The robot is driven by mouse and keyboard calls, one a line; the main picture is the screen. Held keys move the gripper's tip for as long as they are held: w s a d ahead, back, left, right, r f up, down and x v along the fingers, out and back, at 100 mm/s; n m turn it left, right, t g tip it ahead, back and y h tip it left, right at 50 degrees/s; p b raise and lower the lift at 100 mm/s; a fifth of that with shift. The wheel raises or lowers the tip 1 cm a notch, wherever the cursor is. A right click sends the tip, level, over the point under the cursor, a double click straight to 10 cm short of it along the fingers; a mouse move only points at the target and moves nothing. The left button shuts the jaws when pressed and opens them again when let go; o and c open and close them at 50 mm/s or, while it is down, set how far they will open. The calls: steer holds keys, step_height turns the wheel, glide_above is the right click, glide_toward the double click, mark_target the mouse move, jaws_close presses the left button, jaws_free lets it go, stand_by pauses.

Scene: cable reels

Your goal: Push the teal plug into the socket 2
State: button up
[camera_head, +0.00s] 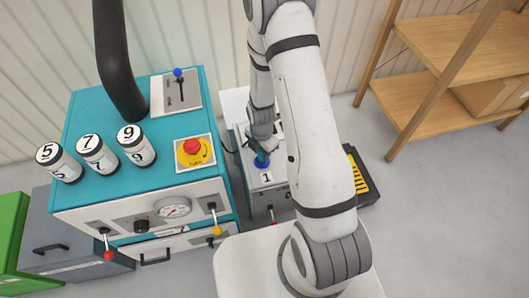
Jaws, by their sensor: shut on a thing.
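My gripper (263,151) points down over a grey box (264,200) to the right of the teal cabinet. It is shut on a small blue-teal piece, which looks like the teal plug (262,161). The plug is small here, and I cannot tell whether it touches the box top or is in a socket. A label "1" (267,177) shows on the box top just in front of the plug. I cannot make out socket 2; my arm and gripper hide part of the box top.
The teal cabinet (95,195) stands close on the left, with numbered cans (97,155), a red button (191,147) and a blue-knobbed lever (179,85) on top. A black and yellow item (362,178) lies right of my arm. Wooden shelves (430,103) stand at the back right.

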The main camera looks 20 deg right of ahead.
jaws_close()
steer(key=shift+r+p, duration=0.3)
steer(key=shift+r, duration=0.1)
steer(key=shift+r, duration=0.35)
steer(key=shift+r+p, duration=1.25)
steer(key=shift+r, duration=0.25)
steer(key=shift+r+p, duration=2.05)
steer(key=shift+r, duration=0.95)
